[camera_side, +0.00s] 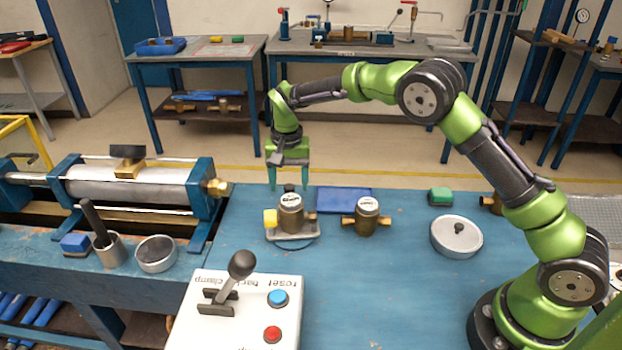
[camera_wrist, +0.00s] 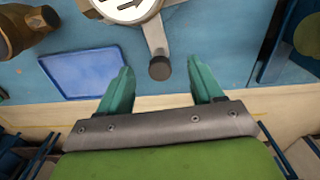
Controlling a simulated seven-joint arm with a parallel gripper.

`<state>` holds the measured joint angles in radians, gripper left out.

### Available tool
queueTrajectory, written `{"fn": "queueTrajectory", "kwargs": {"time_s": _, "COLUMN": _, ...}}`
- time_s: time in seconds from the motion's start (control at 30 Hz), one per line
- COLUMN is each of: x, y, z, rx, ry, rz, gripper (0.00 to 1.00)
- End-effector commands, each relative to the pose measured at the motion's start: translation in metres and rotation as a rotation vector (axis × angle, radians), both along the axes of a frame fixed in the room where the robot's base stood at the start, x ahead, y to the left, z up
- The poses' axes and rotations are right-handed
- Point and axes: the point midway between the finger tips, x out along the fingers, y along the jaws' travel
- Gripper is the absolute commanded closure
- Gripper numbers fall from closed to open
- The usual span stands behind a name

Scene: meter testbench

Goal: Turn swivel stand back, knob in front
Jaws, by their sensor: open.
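The swivel stand (camera_side: 296,237) is a grey plate on the blue bench. It carries a brass meter (camera_side: 291,214) with a white dial, and a yellow block (camera_side: 270,219) sits at its left. The stand's black knob (camera_side: 289,188) is behind the meter, on the far side from the side camera. In the wrist view the knob (camera_wrist: 159,68) ends a grey arm of the stand, below the meter dial (camera_wrist: 125,8). My gripper (camera_side: 289,187) is open, pointing down, with its green fingers (camera_wrist: 159,72) either side of the knob. I cannot tell whether they touch it.
A blue tray (camera_side: 343,201) lies behind and right of the stand. A second brass meter (camera_side: 367,217) stands to the right, with a round grey lidded dish (camera_side: 457,237) beyond. A lever box (camera_side: 243,308) is in front, and a cylinder rig (camera_side: 130,185) is at left.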

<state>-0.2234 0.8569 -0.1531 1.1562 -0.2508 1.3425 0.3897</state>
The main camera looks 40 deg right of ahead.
Motion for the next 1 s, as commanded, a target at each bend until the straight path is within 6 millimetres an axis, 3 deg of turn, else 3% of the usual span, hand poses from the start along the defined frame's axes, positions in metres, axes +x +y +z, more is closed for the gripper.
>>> {"fn": "queueTrajectory", "kwargs": {"time_s": 1.0, "x": -0.011, "y": -0.014, "z": 0.0, "rx": 0.0, "ry": 0.0, "rz": 0.0, "gripper": 0.34}}
